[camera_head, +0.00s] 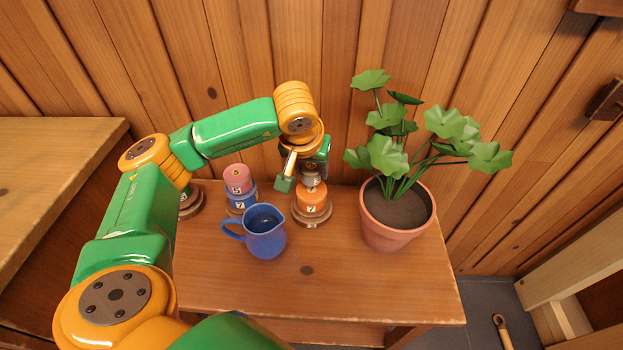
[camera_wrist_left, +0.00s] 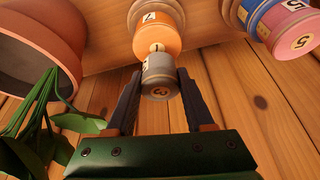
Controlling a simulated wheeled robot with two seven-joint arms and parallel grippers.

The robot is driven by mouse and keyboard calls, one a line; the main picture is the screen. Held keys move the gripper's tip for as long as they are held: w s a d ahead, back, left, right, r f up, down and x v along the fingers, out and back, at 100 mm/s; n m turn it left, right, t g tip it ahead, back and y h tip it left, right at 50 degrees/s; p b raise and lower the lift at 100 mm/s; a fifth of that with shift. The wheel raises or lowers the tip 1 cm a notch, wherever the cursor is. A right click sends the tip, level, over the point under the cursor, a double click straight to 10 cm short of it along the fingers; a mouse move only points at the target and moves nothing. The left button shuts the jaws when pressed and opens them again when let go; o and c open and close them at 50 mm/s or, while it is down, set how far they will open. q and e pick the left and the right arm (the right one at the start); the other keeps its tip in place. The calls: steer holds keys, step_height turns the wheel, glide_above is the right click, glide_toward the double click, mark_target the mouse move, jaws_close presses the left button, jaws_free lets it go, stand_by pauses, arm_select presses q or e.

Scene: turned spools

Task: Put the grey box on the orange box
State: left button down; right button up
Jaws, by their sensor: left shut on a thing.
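The grey box is a small grey turned spool (camera_head: 311,175), held by my left gripper (camera_head: 308,168) just over the orange box. It also shows in the left wrist view (camera_wrist_left: 159,68) between the two dark fingers, which are shut on it. The orange box is an orange spool (camera_head: 311,196) with a number label, standing on a brown round base; it also shows in the left wrist view (camera_wrist_left: 158,30). The grey spool is lined up with the orange one. I cannot tell whether they touch. My right gripper is not in view.
A blue jug (camera_head: 265,232) stands in front left of the orange spool. A pink spool (camera_head: 237,180) sits on a blue spool (camera_head: 241,200) behind the jug. A potted plant (camera_head: 397,225) stands close on the right. The wooden table's (camera_head: 375,300) front is clear.

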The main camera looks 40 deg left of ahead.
mark_target(311, 180)
arm_select(q)
step_height(311, 180, down, 3)
steer(key=shift+r, duration=0.15)
steer(key=shift+s+d, duration=0.1)
steer(key=shift+f, duration=0.2)
steer(key=shift+c, duration=1.4)
jaws_free()
steer(key=shift+r, duration=0.25)
steer(key=p+v, duration=0.1)
steer(key=v, duration=1.1)
steer(key=shift+p, duration=0.4)
